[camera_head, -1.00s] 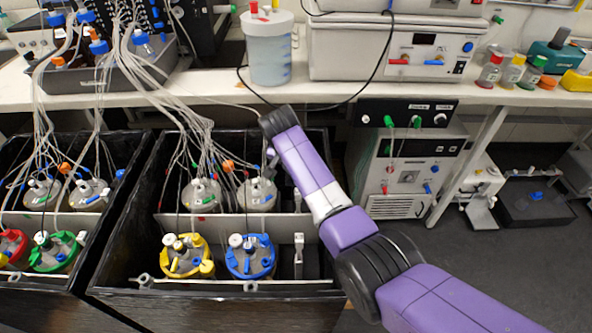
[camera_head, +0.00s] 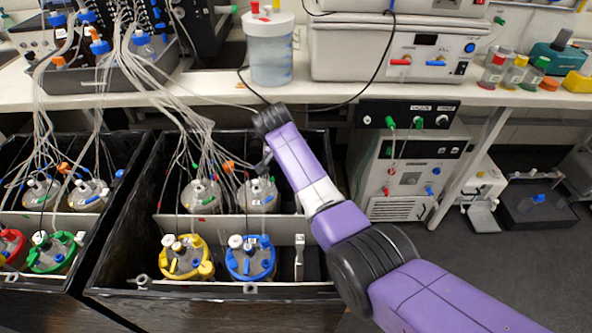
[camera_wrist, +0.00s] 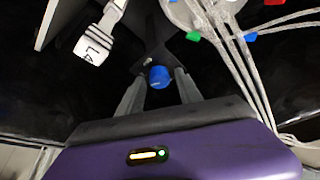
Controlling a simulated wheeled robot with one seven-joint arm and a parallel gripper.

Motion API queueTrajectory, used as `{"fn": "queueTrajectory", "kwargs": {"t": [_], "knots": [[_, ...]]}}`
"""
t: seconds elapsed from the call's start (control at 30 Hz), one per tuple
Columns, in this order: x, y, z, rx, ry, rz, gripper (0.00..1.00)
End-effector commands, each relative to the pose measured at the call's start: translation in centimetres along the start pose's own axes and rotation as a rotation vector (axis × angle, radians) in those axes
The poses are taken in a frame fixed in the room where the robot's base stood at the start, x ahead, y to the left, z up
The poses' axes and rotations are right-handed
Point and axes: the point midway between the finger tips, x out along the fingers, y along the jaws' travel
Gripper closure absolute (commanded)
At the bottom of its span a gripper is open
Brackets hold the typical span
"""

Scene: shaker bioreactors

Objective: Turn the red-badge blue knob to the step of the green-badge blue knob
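In the wrist view a round blue knob (camera_wrist: 159,76) shows just beyond and between the two fingertips of my gripper (camera_wrist: 160,78). The fingers are apart, with a gap on each side of the knob; contact is not visible. No badge can be made out on this knob. A small green piece (camera_wrist: 192,36) and another blue piece (camera_wrist: 250,37) show on the pale vessel and tubing above right. In the head view my gripper (camera_head: 267,158) points down over the right rear vessel (camera_head: 257,194), small and partly hidden by my arm. I cannot tell which knobs carry red or green badges.
Yellow-topped (camera_head: 186,258) and blue-topped (camera_head: 250,258) vessels stand at the front of the dark box (camera_head: 125,235). Thin tubes hang over the rear vessels. A bench (camera_head: 210,87) with a clear container (camera_head: 270,50) stands behind. Floor at right is partly clear.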

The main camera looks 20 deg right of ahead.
Motion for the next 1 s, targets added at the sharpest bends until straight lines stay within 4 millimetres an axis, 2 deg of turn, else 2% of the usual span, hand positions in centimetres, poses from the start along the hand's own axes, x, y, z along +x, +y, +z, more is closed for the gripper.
{"fn": "queueTrajectory", "kwargs": {"t": [0.37, 0.47, 0.8, 1.0], "knots": [[-0.2, 0.0, 0.0, -0.001, 0.0, 0.0, 0.52], [-1.2, -0.1, 0.0, 0.0, 0.001, -0.001, 0.52], [-6.4, -0.1, 0.0, -0.001, 0.001, -0.001, 0.52], [-7.7, 0.0, 0.0, -0.001, 0.0, 0.001, 0.52]]}}
